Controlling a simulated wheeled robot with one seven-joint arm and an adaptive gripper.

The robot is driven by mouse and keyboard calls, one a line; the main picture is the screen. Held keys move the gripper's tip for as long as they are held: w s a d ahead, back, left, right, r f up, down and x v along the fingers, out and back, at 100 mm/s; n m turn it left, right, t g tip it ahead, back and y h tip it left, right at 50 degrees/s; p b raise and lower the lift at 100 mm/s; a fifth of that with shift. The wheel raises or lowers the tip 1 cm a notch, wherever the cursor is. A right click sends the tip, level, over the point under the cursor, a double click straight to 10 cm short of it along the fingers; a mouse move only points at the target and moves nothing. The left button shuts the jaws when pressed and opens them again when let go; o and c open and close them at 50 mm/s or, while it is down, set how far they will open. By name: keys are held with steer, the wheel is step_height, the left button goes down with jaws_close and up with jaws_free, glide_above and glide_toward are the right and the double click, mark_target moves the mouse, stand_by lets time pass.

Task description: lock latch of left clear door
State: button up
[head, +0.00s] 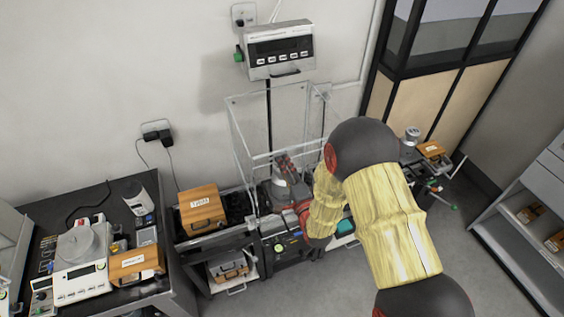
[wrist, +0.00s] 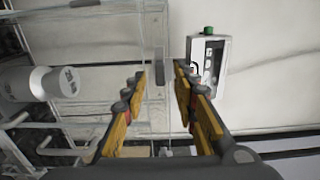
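The clear-walled enclosure (head: 237,135) stands at the middle of the bench in the head view. Its clear panels also fill the upper left of the wrist view (wrist: 100,55). My gripper (wrist: 160,76) is open, with a gap between its two yellow-and-dark fingers. A small grey upright bar (wrist: 159,62) shows between and beyond the fingertips; I cannot tell whether it is the latch or a handle, or whether the fingers touch it. In the head view my gripper (head: 284,163) is at the enclosure's front, partly hidden by my arm. The latch state cannot be told.
A display box (head: 280,50) with a green knob hangs above the enclosure; it also shows in the wrist view (wrist: 208,62). A wooden box (head: 201,209) sits left of the enclosure. A white balance (head: 80,255) stands on the left table. Open floor lies at right.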

steer(key=shift+x, duration=0.8)
steer(key=c, duration=0.3)
steer(key=c, duration=0.4)
jaws_close()
